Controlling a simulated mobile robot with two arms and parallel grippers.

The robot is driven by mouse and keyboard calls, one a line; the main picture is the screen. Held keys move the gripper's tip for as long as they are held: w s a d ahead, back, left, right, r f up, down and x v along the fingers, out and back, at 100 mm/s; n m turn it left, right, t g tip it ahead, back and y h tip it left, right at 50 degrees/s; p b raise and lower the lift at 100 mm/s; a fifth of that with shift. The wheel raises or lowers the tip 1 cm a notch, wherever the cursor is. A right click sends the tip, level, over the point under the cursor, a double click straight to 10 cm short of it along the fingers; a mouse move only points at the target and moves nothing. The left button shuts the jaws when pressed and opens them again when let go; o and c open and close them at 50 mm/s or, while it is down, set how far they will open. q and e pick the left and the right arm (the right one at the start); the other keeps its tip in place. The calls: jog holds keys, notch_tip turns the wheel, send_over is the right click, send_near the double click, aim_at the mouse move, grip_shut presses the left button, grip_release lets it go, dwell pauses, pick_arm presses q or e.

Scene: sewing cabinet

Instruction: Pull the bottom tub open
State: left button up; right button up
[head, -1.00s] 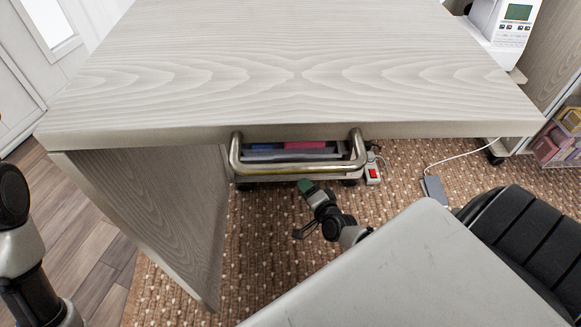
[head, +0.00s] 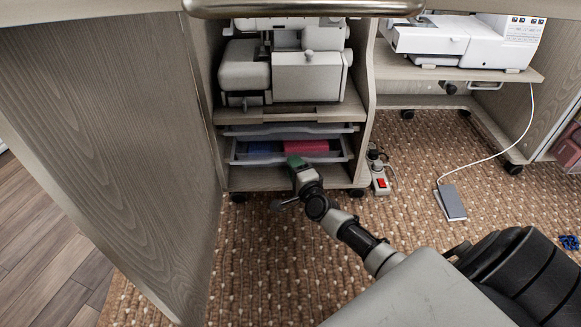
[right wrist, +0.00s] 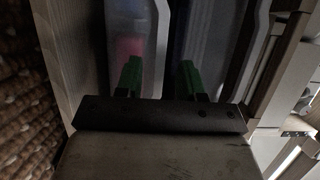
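The bottom tub (head: 240,158) is a shallow translucent tray low in the cabinet under the table. It holds a blue item (head: 264,149) and a pink-red item (head: 306,147). My right gripper (head: 296,162) is at the tub's front, with green fingertips. In the right wrist view the fingers of my right gripper (right wrist: 160,76) are apart, and the pale tub edge (right wrist: 161,40) runs between them. Whether they touch it cannot be told. The pink item also shows in that view (right wrist: 130,46). My left gripper is not in view.
Another tub (head: 335,129) sits just above, under a shelf with a grey-white machine (head: 310,75). A power strip (head: 380,181) stands right of the cabinet. Carpet (head: 260,260) in front is open.

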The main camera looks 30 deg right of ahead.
jog(key=shift+w+d+b, duration=0.2)
jog(key=shift+w+b, duration=0.2)
jog(key=shift+w, duration=1.05)
jog(key=shift+c, duration=0.4)
grip_shut()
